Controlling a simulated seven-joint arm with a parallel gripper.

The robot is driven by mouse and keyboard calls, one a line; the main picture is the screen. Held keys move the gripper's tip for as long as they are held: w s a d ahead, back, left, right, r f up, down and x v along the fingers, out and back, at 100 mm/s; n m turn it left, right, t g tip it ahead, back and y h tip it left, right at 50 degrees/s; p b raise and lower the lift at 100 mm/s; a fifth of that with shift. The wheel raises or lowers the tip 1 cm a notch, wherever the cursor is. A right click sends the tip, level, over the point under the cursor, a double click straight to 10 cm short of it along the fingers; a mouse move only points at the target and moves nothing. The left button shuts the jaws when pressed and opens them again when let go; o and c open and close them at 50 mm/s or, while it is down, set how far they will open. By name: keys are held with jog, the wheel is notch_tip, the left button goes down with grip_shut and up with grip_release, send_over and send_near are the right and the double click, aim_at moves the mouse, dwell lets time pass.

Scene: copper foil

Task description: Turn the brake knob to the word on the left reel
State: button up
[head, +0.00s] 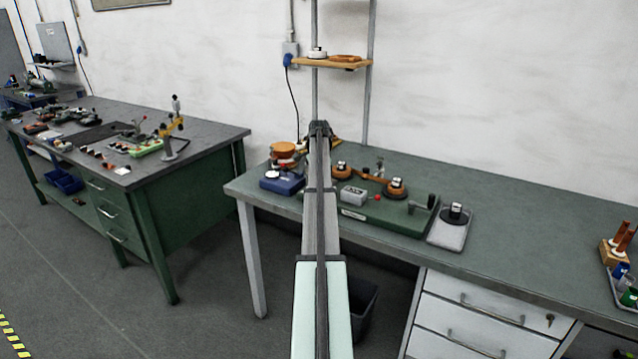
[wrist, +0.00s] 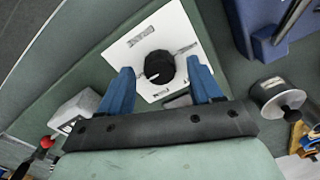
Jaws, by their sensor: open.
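The black brake knob (wrist: 159,67) sits on a white plate (wrist: 118,58) in the wrist view. A pale mark shows on its face, towards its lower left. Dark words are printed on the plate above and below the knob, too small to read. My gripper (wrist: 159,70) is open, its blue fingers on either side of the knob; I cannot tell whether they touch it. In the head view my arm hides the gripper and the knob. The left reel (head: 340,168) and right reel (head: 396,188) are orange-brown with pale, dark-topped hubs. The left reel's word cannot be read.
The green machine base (head: 385,214) stands on the bench with a grey box (head: 353,195) and a red ball knob (head: 378,197). A blue box (head: 282,183) stands at its left. A grey tray (head: 450,232) stands at its right. The bench further right is mostly clear.

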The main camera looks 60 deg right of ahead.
jog(key=shift+f, duration=0.25)
jog(key=shift+c, duration=0.2)
jog(key=c, duration=1)
